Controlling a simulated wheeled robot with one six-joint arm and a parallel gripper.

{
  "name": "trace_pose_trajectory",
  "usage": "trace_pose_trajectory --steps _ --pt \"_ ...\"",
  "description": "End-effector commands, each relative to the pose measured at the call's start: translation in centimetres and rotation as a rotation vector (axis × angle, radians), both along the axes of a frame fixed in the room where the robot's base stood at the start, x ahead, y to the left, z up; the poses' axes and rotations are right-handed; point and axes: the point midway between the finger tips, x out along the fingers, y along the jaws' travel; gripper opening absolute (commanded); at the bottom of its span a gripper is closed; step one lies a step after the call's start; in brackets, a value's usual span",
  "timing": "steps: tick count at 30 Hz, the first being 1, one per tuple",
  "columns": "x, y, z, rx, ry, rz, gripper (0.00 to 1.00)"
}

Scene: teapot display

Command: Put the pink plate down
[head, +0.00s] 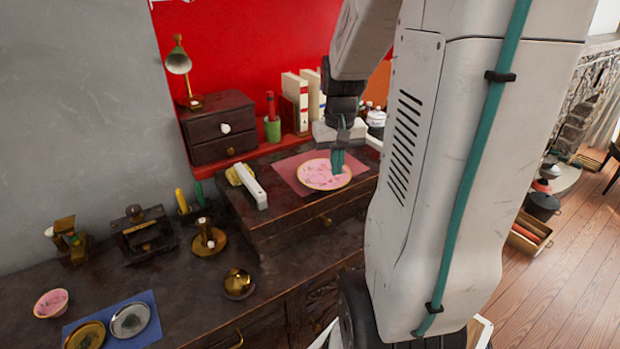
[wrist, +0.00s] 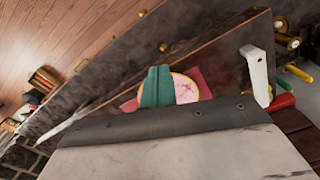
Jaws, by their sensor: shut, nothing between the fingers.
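The pink plate (head: 322,174) has a gold rim and lies flat on a dark pink mat (head: 290,163) on top of the raised wooden cabinet section. It also shows in the wrist view (wrist: 186,89), partly hidden behind my fingers. My gripper (head: 338,168) has teal fingers that are shut and empty. They point down over the plate's right part in the head view. In the wrist view the shut fingers (wrist: 156,84) cover the plate's left side. I cannot tell whether the fingertips touch the plate.
A white block-like handle (head: 251,186) lies left of the mat. Books (head: 296,98), a green cup (head: 272,130) and a small drawer box (head: 218,127) stand behind. Lower left are a brass bowl (head: 238,283), a pink bowl (head: 51,303) and a blue mat (head: 150,299) with two plates.

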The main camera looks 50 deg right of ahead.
Motion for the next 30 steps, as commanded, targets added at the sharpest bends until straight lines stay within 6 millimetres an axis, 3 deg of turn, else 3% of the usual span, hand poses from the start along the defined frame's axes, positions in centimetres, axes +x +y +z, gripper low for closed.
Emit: trace_pose_trajectory --steps 3,6,11,22,30 --pt "-0.4 -2.4 -1.4 0.006 0.007 -0.046 0.00" --pt "-0.6 -3.0 -2.2 0.008 0.009 -0.059 0.00" --pt "-0.6 -3.1 -4.3 0.008 0.010 -0.059 0.00" --pt "-0.6 -3.0 -12.0 0.010 0.011 -0.058 0.00" --pt "2.3 -5.2 -11.8 0.006 0.007 -0.057 0.00"
